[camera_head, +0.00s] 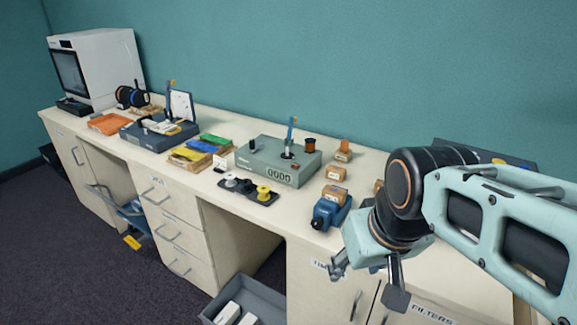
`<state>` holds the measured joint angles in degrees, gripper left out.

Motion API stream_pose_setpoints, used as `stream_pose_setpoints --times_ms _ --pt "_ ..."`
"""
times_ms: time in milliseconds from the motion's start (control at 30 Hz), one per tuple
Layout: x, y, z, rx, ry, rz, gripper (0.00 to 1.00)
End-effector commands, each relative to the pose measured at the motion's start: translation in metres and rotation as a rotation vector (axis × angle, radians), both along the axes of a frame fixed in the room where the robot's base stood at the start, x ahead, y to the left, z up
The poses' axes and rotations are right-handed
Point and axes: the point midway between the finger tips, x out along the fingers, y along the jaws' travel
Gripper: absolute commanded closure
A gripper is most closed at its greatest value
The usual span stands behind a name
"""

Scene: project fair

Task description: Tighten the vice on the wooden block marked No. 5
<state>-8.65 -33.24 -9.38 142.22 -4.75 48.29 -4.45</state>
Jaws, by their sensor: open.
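A small blue vice (331,210) stands near the front edge of the bench. I cannot make out its handle or whether its jaws hold anything. Small wooden blocks sit behind it, one close (334,194) and one farther back (336,173). Their markings are too small to read, so I cannot tell which is No. 5. My gripper (368,281) is open and appears empty, to the right of the vice and lower in the picture, in front of the cabinet doors. My arm hides the bench on the right.
A grey-green counter box (278,161) stands left of the blocks, with spools (247,188) in front. A blue-grey machine (158,133), an orange tray (109,123) and a white cabinet-like machine (98,68) are farther left. A grey bin (248,289) is on the floor.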

Motion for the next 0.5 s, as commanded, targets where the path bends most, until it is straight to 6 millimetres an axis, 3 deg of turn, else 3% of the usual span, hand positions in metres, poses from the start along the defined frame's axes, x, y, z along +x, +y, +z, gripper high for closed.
stream_pose_setpoints --times_ms 200,500 --pt "0.018 -0.014 -0.064 -0.082 0.140 0.150 0.57" --pt "0.030 -0.030 -0.157 -0.269 0.323 0.382 0.57"
